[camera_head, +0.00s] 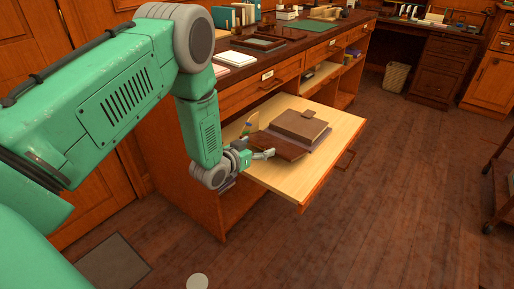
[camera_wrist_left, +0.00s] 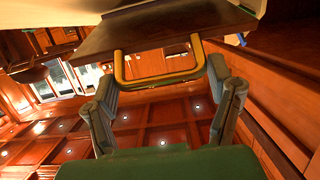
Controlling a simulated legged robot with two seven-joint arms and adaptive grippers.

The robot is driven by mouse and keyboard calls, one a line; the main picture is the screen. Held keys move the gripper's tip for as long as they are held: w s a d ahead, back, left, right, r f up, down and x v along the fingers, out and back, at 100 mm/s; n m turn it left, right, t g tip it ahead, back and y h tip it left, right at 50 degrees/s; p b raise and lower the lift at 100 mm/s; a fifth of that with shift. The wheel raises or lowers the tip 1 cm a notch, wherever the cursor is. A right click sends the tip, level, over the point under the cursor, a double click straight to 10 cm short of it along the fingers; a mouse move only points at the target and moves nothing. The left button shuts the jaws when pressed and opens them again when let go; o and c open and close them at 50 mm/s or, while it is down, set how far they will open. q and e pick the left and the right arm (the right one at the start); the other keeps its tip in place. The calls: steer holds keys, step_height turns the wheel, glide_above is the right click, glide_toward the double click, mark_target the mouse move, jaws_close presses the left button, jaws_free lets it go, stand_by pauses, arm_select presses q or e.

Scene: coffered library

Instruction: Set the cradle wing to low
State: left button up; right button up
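The cradle stands on a pulled-out pale wooden board (camera_head: 318,165) of the desk, with a brown closed book or case (camera_head: 299,125) on it. Its dark brown wing (camera_head: 283,146) slopes at the near left side. In the left wrist view the wing (camera_wrist_left: 165,32) is a dark panel at the top, with a brass loop handle (camera_wrist_left: 160,83) hanging from it. My left gripper (camera_head: 266,154) is at the wing's near edge. Its fingers (camera_wrist_left: 162,75) are spread, one on each side of the loop; contact is unclear. My right gripper is out of view.
A small tan upright piece with coloured marks (camera_head: 251,122) stands behind the wing. The desk top (camera_head: 275,48) holds books, trays and a green mat (camera_head: 307,25).

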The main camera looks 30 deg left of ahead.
arm_select(q)
steer(key=shift+o, duration=0.5)
steer(key=shift+w, duration=0.15)
steer(key=shift+s+r, duration=0.1)
steer(key=shift+s, duration=0.35)
steer(key=d+v, duration=0.1)
steer(key=v, duration=1)
steer(key=shift+a, duration=0.45)
steer(key=s+d+f+g+p, duration=0.2)
steer(key=s+g, duration=0.3)
steer(key=s, duration=0.4)
steer(key=s+d+f+g+y+p, duration=0.1)
steer(key=s+d+f+g, duration=0.3)
steer(key=s, duration=0.6)
steer(key=s+d+f+g+p, duration=0.3)
steer(key=s+d+f+g, duration=0.1)
steer(key=s, duration=0.6)
steer(key=shift+s+f+g, duration=0.15)
steer(key=shift+f+g, duration=0.05)
steer(key=shift+g, duration=0.7)
